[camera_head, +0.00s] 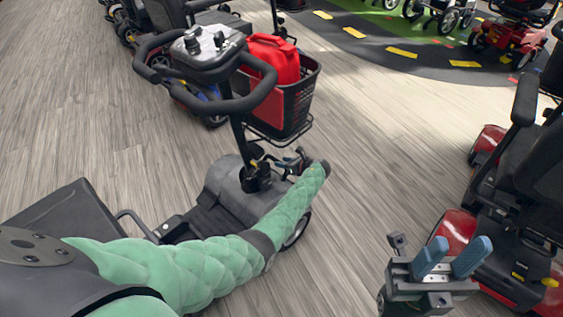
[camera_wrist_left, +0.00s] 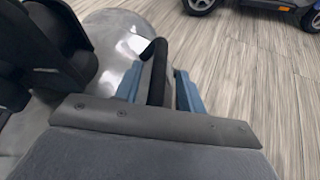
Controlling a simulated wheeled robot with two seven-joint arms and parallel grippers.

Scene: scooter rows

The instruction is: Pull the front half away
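The scooter's front half has a grey deck (camera_head: 215,190), an upright tiller with a black loop handlebar (camera_head: 262,92), and a black basket (camera_head: 300,98) holding a red can (camera_head: 274,58). My left arm in its green sleeve reaches across the deck. In the left wrist view my left gripper (camera_wrist_left: 160,82) has its blue fingers on either side of a black bar (camera_wrist_left: 157,68), with narrow gaps showing; the bar's ends are partly hidden. In the head view the arm hides most of that gripper. My right gripper (camera_head: 452,257) is open and empty at lower right.
A red scooter with a black seat (camera_head: 535,150) stands close to my right gripper. Other scooters (camera_head: 128,22) stand at the back left, and a red one (camera_head: 510,38) at the back right. Wooden floor (camera_head: 385,150) is clear between them. A dark flat part (camera_head: 65,215) lies at left.

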